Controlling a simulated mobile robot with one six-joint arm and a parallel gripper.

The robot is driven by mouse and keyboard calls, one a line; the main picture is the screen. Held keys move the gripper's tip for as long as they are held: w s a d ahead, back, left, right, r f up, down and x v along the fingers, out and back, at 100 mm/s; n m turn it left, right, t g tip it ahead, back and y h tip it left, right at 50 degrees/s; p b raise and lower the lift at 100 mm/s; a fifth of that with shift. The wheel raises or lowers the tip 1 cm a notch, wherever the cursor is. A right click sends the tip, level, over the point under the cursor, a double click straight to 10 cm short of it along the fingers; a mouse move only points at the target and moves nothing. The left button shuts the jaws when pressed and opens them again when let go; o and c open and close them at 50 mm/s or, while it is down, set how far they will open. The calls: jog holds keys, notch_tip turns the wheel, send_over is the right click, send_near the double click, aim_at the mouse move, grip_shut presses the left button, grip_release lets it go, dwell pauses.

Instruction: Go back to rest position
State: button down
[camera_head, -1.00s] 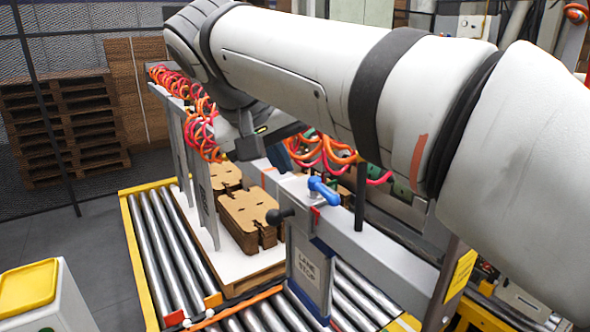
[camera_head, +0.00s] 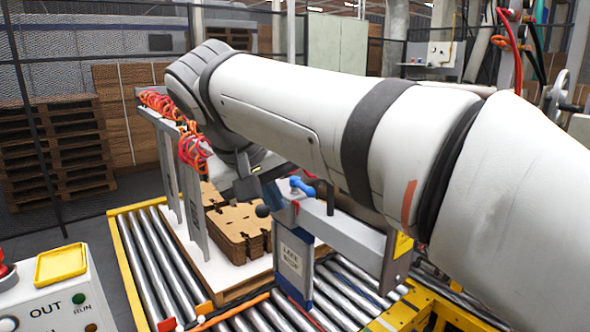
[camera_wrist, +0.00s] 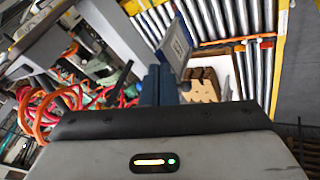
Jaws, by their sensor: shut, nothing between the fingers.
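My gripper shows in the wrist view (camera_wrist: 160,85), its dark fingers together with nothing between them. In the head view my white arm spans the picture from the right, and its wrist end is by the stacker frame, above and behind the stacked cardboard blanks (camera_head: 238,226). The fingers are mostly hidden there. The blanks lie on a white sheet over a wooden pallet on the rollers. They also show in the wrist view (camera_wrist: 203,88), just right of the fingers and apart from them.
Coiled red and orange hoses (camera_head: 192,150) hang on the left frame. A control box (camera_head: 60,295) is at the lower left. Rollers (camera_head: 150,262) left of the blanks are bare.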

jog(key=s+d+f+m+g+y, duration=0.1)
jog(key=s+d+f, duration=0.4)
jog(key=d+f, duration=0.4)
jog(key=s+d+f+m+g+y, duration=0.1)
jog(key=s+d+f, duration=0.5)
jog(key=f, duration=1)
jog(key=d+m+y, duration=0.1)
jog(key=d, duration=0.2)
jog(key=shift+d, duration=0.3)
